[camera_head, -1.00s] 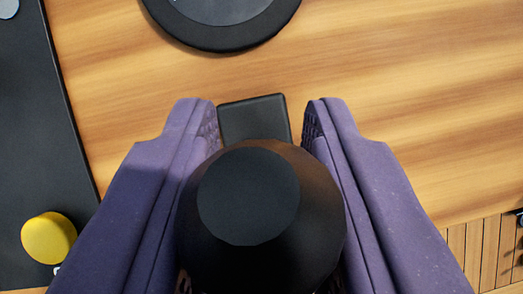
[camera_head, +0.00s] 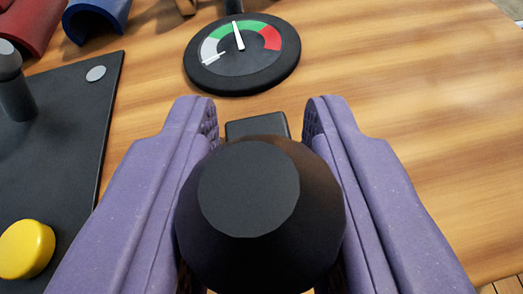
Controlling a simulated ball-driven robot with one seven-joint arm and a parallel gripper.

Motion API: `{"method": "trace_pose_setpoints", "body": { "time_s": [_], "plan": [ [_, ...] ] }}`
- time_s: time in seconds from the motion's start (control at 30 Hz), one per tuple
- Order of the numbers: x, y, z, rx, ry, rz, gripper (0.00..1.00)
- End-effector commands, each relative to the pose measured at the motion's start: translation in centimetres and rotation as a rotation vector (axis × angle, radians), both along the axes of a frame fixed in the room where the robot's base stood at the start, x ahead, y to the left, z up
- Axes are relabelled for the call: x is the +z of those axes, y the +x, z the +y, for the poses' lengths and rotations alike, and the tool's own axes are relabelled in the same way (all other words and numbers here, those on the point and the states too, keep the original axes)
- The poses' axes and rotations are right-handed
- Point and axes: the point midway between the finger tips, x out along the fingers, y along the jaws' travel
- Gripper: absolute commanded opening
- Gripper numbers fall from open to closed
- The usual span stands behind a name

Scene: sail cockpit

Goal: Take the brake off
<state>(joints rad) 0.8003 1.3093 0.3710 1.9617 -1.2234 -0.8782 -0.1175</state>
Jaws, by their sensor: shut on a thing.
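A dark, rounded knob (camera_head: 248,190) with a flat black top fills the lower middle of the view. It looks like the head of the brake handle. My gripper (camera_head: 260,112) has its two purple fingers on either side of the knob and is shut on it. A small black block (camera_head: 257,125) shows just behind the knob, between the fingertips. The knob hides what is beneath it, so any stem or lever is out of sight.
A round gauge (camera_head: 241,60) with white, green and red sectors lies ahead. A dark panel (camera_head: 70,160) at left carries a yellow button (camera_head: 26,250) and a dark upright post (camera_head: 15,90). Red (camera_head: 32,22) and blue (camera_head: 97,15) curved pieces lie far left. The wooden surface (camera_head: 410,110) at right is clear.

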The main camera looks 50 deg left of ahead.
Motion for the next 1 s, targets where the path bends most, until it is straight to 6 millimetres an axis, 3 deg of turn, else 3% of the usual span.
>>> {"method": "trace_pose_setpoints", "body": {
  "time_s": [0.57,0.6,0.67,1.0],
  "plan": [
    [-0.17,-0.15,-0.09,0.001,0.019,-0.019,0.00],
    [-0.17,-0.15,-0.09,0.001,0.019,-0.019,0.39],
    [-0.17,-0.14,-0.09,0.001,0.019,-0.019,0.51],
    [0.14,-0.51,-0.45,0.000,0.019,-0.019,0.51]
  ]
}}
